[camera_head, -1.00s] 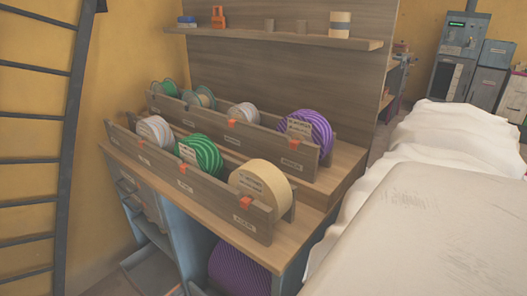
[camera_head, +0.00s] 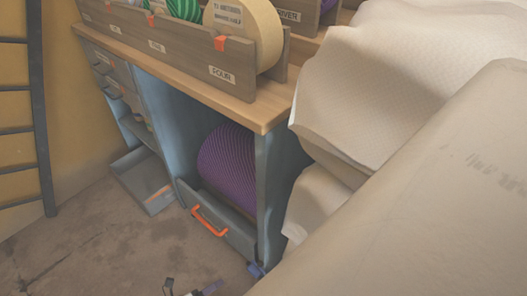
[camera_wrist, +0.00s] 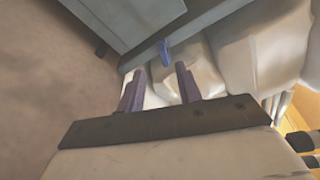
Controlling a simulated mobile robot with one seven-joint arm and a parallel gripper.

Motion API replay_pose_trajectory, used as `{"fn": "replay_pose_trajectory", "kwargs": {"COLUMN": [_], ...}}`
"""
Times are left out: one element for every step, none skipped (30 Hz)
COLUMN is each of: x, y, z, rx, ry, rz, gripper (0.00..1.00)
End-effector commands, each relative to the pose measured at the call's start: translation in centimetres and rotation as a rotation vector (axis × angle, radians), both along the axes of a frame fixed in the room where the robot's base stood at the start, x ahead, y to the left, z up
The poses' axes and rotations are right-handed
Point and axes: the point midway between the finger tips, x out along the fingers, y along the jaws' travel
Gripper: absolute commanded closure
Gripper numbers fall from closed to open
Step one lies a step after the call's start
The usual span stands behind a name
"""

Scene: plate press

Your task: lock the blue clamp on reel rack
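The blue clamp (camera_head: 256,270) is a small blue piece low on the front right corner of the grey-blue cabinet. It also shows in the wrist view (camera_wrist: 164,52), just beyond my fingertips and apart from them. I cannot tell whether it is locked. The reel rack appears to be the cabinet's lower bay, with a large purple reel (camera_head: 226,160) behind a grey front with an orange handle (camera_head: 208,222). My gripper (camera_wrist: 159,69) is open and empty, with its two fingers apart. Its fingertips show at the bottom edge of the head view (camera_head: 190,289).
White padded sacks (camera_head: 365,85) bulge close to the cabinet's right side, and a large pale surface (camera_head: 430,200) fills the lower right. A wooden worktop (camera_head: 262,112) overhangs the bay. A grey tray (camera_head: 146,180) stands out at left. The brown floor (camera_head: 85,240) in front is clear.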

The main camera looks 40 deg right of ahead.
Motion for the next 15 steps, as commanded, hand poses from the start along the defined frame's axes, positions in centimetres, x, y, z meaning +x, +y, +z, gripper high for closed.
{"fn": "replay_pose_trajectory", "kwargs": {"x": [0.1, 0.0, -0.1, 0.0, 0.0, -0.1, -0.1, -0.2, -0.2, -0.3, -0.4, -0.5, -0.6, -0.7, -0.9], "y": [0.3, 0.5, 0.6, 0.7, 0.8, 0.8, 0.8, 0.8, 0.6, 0.3, 0.0, -0.5, -0.9, -1.4, -2.2], "z": [-1.1, -1.1, -1.2, -1.1, -1.1, -1.1, -1.1, -1.0, -1.0, -1.1, -1.1, -1.2, -1.3, -1.3, -1.4], "rx": [0.004, 0.004, 0.004, 0.004, 0.004, 0.004, 0.004, 0.003, 0.002, 0.002, 0.002, 0.000, 0.000, 0.000, -0.001], "ry": [0.001, 0.006, 0.011, 0.014, 0.016, 0.019, 0.020, 0.022, 0.023, 0.023, 0.023, 0.024, 0.023, 0.023, 0.024], "rz": [-0.054, -0.077, -0.104, -0.119, -0.132, -0.145, -0.151, -0.155, -0.158, -0.158, -0.158, -0.157, -0.158, -0.157, -0.157], "gripper": [0.65, 0.65, 0.65, 0.65, 0.65, 0.65, 0.65, 0.65, 0.65, 0.65, 0.65, 0.65, 0.65, 0.65, 0.65]}}
